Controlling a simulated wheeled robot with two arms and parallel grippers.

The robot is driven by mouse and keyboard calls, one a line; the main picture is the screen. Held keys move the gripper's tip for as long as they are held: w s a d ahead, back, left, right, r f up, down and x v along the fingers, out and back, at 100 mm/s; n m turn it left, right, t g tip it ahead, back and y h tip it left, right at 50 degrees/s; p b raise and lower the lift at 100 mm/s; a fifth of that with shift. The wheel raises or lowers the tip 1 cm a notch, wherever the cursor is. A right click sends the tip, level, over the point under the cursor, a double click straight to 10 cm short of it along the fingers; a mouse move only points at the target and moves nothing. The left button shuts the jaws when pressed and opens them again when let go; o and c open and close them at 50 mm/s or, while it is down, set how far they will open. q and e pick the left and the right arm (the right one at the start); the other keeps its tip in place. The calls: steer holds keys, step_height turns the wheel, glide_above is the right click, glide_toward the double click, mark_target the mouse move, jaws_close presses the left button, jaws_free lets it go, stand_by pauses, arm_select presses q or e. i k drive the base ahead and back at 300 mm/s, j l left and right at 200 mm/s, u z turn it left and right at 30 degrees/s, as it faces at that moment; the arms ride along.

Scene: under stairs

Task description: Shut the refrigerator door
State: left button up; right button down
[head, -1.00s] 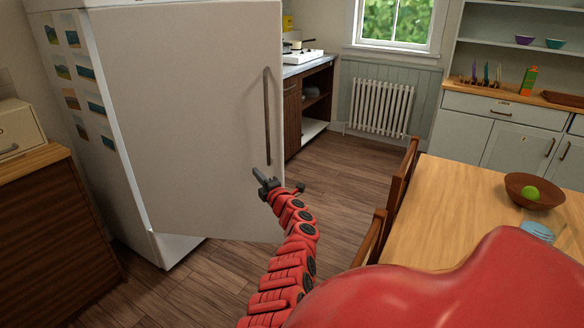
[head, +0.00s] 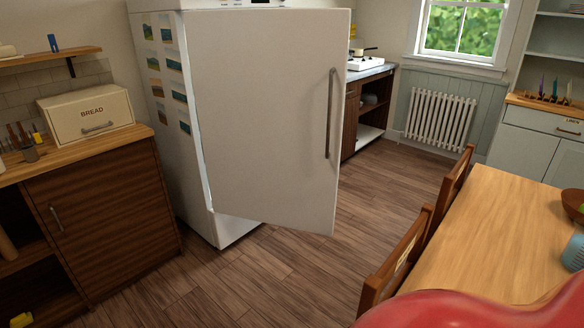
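The white refrigerator (head: 232,228) stands against the back wall, with several small pictures on its left side. Its door (head: 265,115) is ajar, swung out toward me with its free edge on the right. A long vertical grey handle (head: 331,112) is on the door near that edge. A narrow lit gap shows along the left edge of the door. Neither of my grippers is in view; only a red part of my body shows at the bottom right.
A wooden table (head: 488,235) with chairs (head: 398,262) stands on the right. A wooden cabinet (head: 108,215) with a bread box (head: 88,115) is on the left. Bare wooden floor (head: 240,285) lies in front of the refrigerator. A radiator (head: 438,118) is at the back.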

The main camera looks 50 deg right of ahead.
mark_target(269, 83)
steer(key=i+j+z, duration=0.2)
steer(key=i, duration=0.2)
steer(key=i+z, duration=0.2)
steer(key=i, duration=0.15)
steer(key=i+j+z, duration=0.15)
steer(key=i+j, duration=0.15)
steer(key=i, duration=0.1)
